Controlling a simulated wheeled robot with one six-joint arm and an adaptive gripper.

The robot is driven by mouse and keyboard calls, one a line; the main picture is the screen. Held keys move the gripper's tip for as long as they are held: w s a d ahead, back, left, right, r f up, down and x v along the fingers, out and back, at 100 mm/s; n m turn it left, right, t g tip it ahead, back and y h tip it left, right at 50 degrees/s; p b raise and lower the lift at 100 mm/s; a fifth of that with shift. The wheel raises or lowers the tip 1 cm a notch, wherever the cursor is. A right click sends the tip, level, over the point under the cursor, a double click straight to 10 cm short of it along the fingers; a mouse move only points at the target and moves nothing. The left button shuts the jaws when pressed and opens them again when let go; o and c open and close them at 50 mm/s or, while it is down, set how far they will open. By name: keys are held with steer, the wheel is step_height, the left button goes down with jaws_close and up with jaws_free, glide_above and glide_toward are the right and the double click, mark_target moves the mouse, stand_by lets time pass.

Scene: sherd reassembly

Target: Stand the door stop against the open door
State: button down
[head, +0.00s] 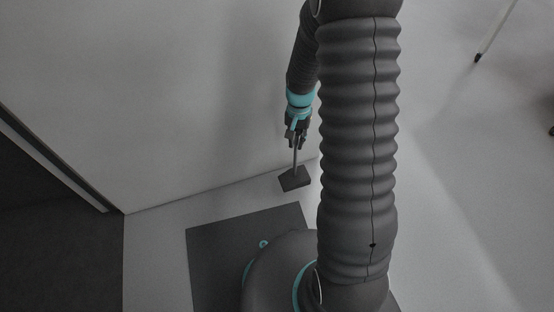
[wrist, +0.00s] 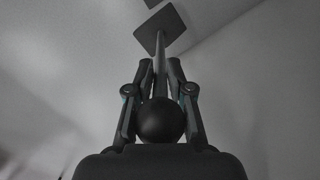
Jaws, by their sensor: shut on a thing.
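The door stop is a thin upright rod with a dark square block (head: 295,180) at its foot and a round black knob (wrist: 160,121) at its top. My gripper (head: 297,138) is shut on the rod, just below the knob; it also shows in the wrist view (wrist: 161,82). The block hangs at or just above the floor; I cannot tell if it touches. A large pale upright panel (head: 190,110) stands behind and left of the block, with a gap between them. I cannot tell whether this panel is the open door or a wall.
A dark mat (head: 212,245) lies on the floor in front of the block, partly hidden by my base. A dark opening (head: 60,250) is at the left, beside a dark edge strip (head: 60,160). A thin pole (head: 495,35) stands far right.

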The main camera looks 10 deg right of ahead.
mark_target(295, 157)
steer(key=w+a+f+b, duration=0.1)
steer(key=w+a+f, duration=0.1)
steer(key=a+f, duration=0.4)
steer(key=shift+a+f, duration=0.2)
steer(key=shift+f, duration=0.95)
steer(key=c, duration=1)
jaws_free()
steer(key=shift+c, duration=0.2)
